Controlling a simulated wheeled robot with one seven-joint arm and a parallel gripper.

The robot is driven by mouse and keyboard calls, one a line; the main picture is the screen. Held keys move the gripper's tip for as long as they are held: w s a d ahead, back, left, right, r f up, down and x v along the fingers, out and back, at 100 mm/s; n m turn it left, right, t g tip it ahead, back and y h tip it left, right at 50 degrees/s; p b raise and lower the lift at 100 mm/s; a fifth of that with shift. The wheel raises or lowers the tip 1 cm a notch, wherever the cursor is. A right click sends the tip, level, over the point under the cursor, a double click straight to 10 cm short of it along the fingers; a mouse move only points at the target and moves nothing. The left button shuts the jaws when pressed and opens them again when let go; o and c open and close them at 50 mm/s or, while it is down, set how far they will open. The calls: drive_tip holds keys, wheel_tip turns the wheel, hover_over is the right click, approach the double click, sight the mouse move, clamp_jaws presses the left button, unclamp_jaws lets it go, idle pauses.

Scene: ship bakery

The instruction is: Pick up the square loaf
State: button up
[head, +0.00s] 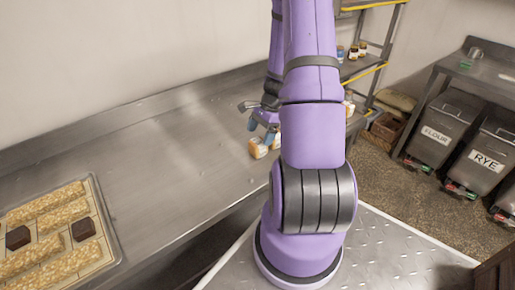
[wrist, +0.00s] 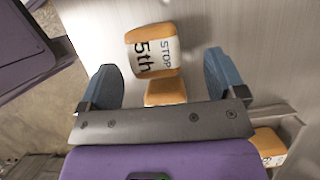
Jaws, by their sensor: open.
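A small golden-brown, block-shaped loaf (wrist: 132,38) with a white label band reading "5th STOP" lies between and just beyond my fingertips in the wrist view. In the head view a loaf with a white label (head: 257,148) sits on the steel counter just below my gripper (head: 262,129). A second orange-brown block (wrist: 165,93) lies close to the first, nearer my palm in the wrist view, partly hidden by the gripper body. My gripper (wrist: 160,64) is open and empty, with a blue finger on either side of the labelled loaf.
Another labelled orange-brown block (wrist: 268,138) is partly seen at the lower right of the wrist view. A tray (head: 112,232) of long nutty loaves and dark squares stands at the counter's left. The middle counter (head: 150,155) is clear. Shelves (head: 365,70) and bins (head: 440,130) stand right.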

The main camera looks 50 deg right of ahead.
sight(258, 141)
drive_tip(key=x, duration=0.4)
drive_tip(key=shift+s+a, duration=0.25)
drive_tip(key=shift+s, duration=0.1)
drive_tip(key=shift+w+a+f, duration=0.1)
drive_tip(key=shift+a+f, duration=0.05)
drive_tip(key=shift+f, duration=0.35)
drive_tip(key=c, duration=1)
